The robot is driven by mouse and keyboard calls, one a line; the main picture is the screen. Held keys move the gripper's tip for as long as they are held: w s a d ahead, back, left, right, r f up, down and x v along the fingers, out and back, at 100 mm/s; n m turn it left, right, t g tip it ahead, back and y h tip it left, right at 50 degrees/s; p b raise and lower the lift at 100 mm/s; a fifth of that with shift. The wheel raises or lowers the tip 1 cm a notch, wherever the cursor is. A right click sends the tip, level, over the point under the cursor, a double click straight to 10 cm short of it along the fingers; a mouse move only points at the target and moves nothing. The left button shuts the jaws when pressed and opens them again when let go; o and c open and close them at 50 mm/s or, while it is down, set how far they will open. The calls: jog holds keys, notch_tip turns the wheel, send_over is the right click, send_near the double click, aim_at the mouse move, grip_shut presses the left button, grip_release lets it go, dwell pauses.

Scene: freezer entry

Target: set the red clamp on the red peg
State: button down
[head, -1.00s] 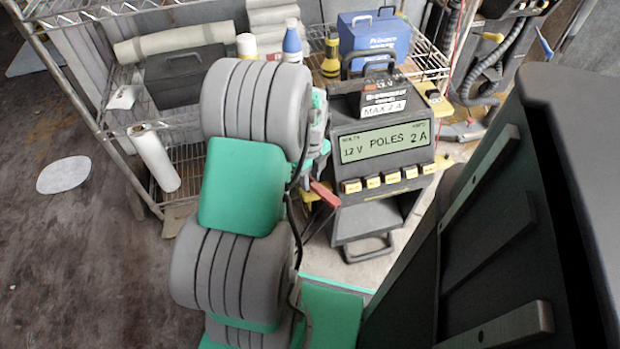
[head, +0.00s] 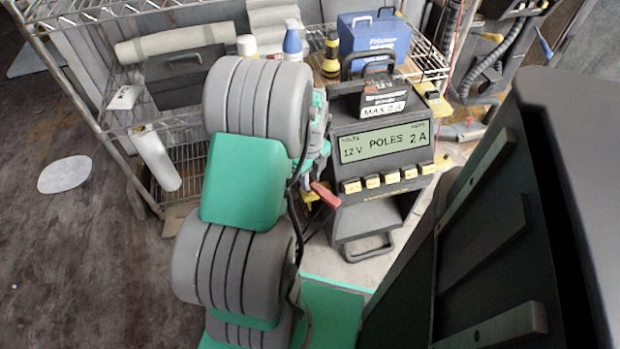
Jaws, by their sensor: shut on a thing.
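The red clamp (head: 325,194) shows just right of my grey and green arm, in front of the lower left of the dark charger (head: 385,160). My gripper (head: 312,182) is mostly hidden behind my own arm links. It is shut on the red clamp, whose red handle sticks out to the right. A dark cable runs down along my arm from near the clamp. I cannot make out the red peg; it may be hidden behind my arm. The charger's display reads 12 V, POLES, 2 A.
A dark battery (head: 382,97) labelled MAX 2 A sits on the charger. A blue box (head: 372,45) and bottles (head: 292,42) stand on the wire shelf behind. A large dark panel (head: 500,230) fills the right side.

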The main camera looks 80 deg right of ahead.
jog(key=shift+f+b, duration=0.65)
jog(key=shift+f, duration=0.7)
jog(key=c, duration=1)
grip_release()
notch_tip(320, 180, up, 8)
jog(key=shift+f+p, duration=0.1)
jog(key=shift+p, duration=1.15)
